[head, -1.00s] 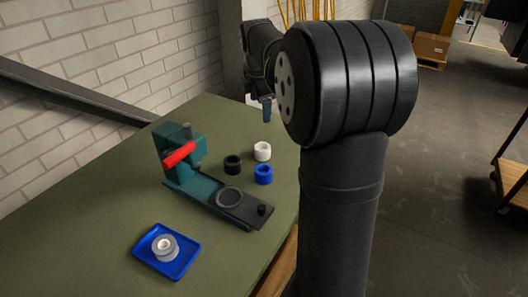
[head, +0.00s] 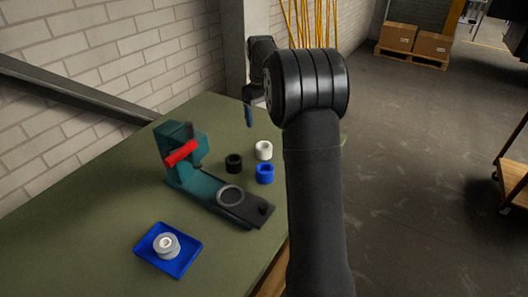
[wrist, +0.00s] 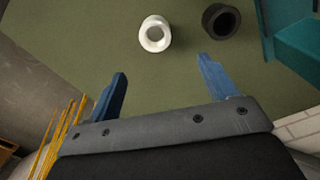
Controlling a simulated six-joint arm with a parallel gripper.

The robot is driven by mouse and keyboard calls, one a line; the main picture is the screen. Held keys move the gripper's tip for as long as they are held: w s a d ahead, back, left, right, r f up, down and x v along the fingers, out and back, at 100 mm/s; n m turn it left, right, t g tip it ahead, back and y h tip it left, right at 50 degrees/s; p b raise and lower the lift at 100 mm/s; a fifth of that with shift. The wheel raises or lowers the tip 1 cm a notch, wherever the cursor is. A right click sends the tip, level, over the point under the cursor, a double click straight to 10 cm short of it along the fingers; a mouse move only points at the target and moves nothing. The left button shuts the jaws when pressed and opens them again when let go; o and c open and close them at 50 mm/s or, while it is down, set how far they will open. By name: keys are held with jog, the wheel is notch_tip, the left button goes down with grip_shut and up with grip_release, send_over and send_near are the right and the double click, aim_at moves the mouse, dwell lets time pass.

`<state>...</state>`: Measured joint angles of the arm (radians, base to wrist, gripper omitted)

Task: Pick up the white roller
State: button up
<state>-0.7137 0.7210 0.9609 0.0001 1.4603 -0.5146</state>
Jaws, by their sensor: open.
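The white roller (head: 264,150) stands upright on the green table, behind a blue roller (head: 265,173) and to the right of a black roller (head: 234,163). In the wrist view the white roller (wrist: 155,34) shows its open bore, ahead of and between the fingers. My gripper (wrist: 166,82) is open and empty, with its blue fingers wide apart. In the head view my gripper (head: 249,117) hangs above the far part of the table, apart from the white roller. The black roller (wrist: 220,20) is close beside it in the wrist view.
A teal press with a red handle (head: 181,152) stands left of the rollers, its base reaching toward the front. A blue tray (head: 142,249) holding a pale roller (head: 166,245) lies at the front. A brick wall bounds the left side.

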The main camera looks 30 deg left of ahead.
send_over(264, 146)
jog(key=s, duration=0.2)
jog(key=f, duration=0.8)
jog(key=shift+d+f, duration=0.2)
jog(key=shift+w+d+f, duration=0.1)
jog(key=shift+d+f, duration=0.05)
jog(key=shift+f, duration=1.15)
jog(key=shift+w+d+f, duration=0.1)
jog(key=shift+d+f, duration=0.05)
jog(key=shift+f, duration=1.15)
jog(key=c, duration=1.1)
jog(key=shift+r, duration=0.1)
